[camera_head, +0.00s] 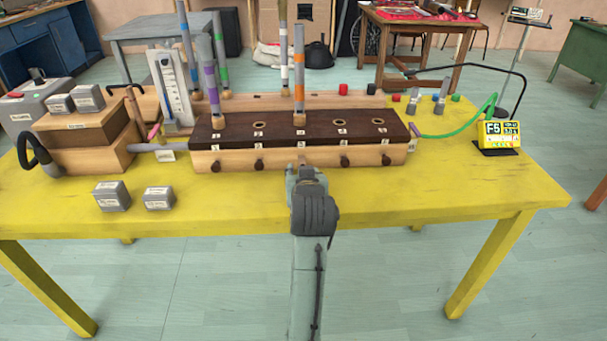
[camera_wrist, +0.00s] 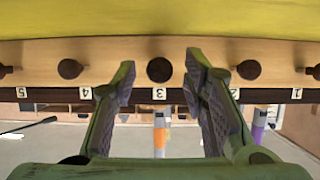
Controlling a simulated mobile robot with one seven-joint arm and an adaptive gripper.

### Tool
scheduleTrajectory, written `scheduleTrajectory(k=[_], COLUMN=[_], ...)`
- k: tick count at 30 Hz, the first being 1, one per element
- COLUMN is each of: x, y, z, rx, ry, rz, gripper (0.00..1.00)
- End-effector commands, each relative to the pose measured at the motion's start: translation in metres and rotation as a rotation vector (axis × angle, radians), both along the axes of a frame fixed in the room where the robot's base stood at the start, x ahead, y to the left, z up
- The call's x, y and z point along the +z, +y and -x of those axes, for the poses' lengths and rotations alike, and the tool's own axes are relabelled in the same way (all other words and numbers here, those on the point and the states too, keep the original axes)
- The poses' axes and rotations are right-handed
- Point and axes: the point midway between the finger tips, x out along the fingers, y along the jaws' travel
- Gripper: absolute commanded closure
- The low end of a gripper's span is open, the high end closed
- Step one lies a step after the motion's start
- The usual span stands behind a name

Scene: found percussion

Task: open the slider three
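The wooden slider box (camera_head: 198,160) has a dark top and a light front with a row of dark round knobs. The slider three knob (camera_wrist: 159,69) is in the middle of the wrist view, lined up with the label 3 (camera_wrist: 159,94). My gripper (camera_wrist: 160,70) is open, one finger on each side of this knob in the picture. I see no finger touching it, and the depth between is hard to judge. In the head view my gripper (camera_head: 305,172) is in front of the box's middle and partly hides that knob.
Neighbouring knobs four (camera_wrist: 70,68) and two (camera_wrist: 249,69) are close beside the fingers. An orange-banded tube (camera_head: 299,65) stands upright on the box's middle. Grey blocks (camera_head: 112,196) lie at left on the yellow table (camera_head: 400,200). A yellow display (camera_head: 498,133) is at right.

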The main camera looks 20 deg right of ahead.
Motion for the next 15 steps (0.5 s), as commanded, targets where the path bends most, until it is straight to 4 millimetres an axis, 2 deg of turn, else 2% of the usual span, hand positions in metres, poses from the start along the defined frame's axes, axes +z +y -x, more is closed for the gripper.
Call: scheduleTrajectory(k=[9, 15], x=[0.002, 0.013], y=[0.001, 0.008], z=[0.003, 0.029], rx=[-0.001, -0.001], ry=[-0.001, -0.002], rz=[0.001, 0.000], gripper=[0.59, 0.59])
